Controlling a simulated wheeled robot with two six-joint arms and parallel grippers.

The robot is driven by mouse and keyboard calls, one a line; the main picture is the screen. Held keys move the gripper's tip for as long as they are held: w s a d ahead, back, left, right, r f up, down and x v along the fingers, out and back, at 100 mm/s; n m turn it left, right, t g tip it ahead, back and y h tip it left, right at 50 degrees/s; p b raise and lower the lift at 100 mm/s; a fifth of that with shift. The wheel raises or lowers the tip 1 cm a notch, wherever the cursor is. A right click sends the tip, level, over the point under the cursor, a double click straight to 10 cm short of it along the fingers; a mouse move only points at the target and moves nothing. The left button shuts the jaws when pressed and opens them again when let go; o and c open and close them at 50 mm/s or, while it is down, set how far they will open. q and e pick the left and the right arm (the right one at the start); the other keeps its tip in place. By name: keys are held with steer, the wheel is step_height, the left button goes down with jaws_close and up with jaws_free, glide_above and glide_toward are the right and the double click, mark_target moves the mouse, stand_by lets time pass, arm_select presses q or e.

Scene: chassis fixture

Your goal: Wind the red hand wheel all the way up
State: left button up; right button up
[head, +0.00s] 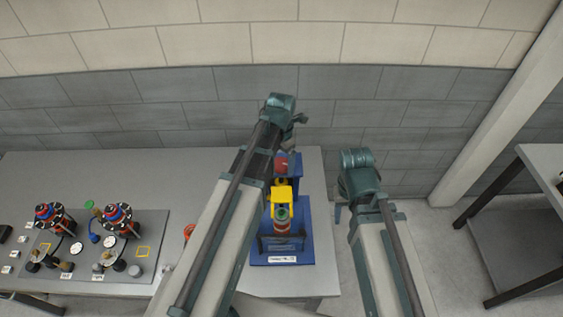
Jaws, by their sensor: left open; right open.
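A blue fixture (307,222) stands on the grey table, with a yellow part (284,193) and a red and green cylinder (282,222) on it. A red piece (281,163) shows near its top, partly behind my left arm. A curved red edge (190,230) shows left of that arm; the arm hides the rest. I cannot tell which red part is the hand wheel. My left gripper (299,119) is open, beyond the fixture's top and partly hidden by its wrist. My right gripper (341,213) is open, right of the fixture and apart from it, mostly hidden by its wrist.
A grey board (155,225) on the left of the table (60,170) carries two round red, blue and black assemblies (118,219), gauges and small parts. A slanted beam (495,105) and another table (545,157) stand at the right. A wall runs behind.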

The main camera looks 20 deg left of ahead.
arm_select(q)
steer(key=m, duration=2.3)
